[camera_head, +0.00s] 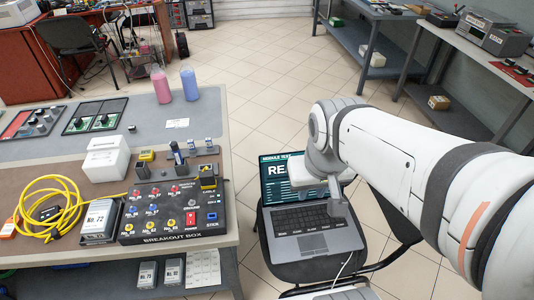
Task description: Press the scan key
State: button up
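An open laptop (315,241) sits on a black chair right of the workbench. Its dark screen (276,185) reads "MODULE TES…" and "RE…"; the rest is hidden behind my arm. Its keyboard (298,217) faces up, with a row of wider dark keys along its front. No label reading scan can be made out on any key. My gripper (339,207) points down over the right end of the keyboard. Its fingers are small and partly merged in view, so I cannot tell whether they are open, or whether they touch the keys.
The workbench (222,128) at left holds a breakout box (172,210), a white box (106,158), a yellow cable (58,205) and a No. 72 module (99,221). A white cable (343,268) hangs from the laptop's front. Tiled floor lies open behind.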

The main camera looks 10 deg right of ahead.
jog(key=shift+s+r, duration=0.1)
jog(key=shift+s, duration=0.1)
jog(key=shift+c, duration=1.4)
jog(key=shift+w, duration=0.1)
grip_shut()
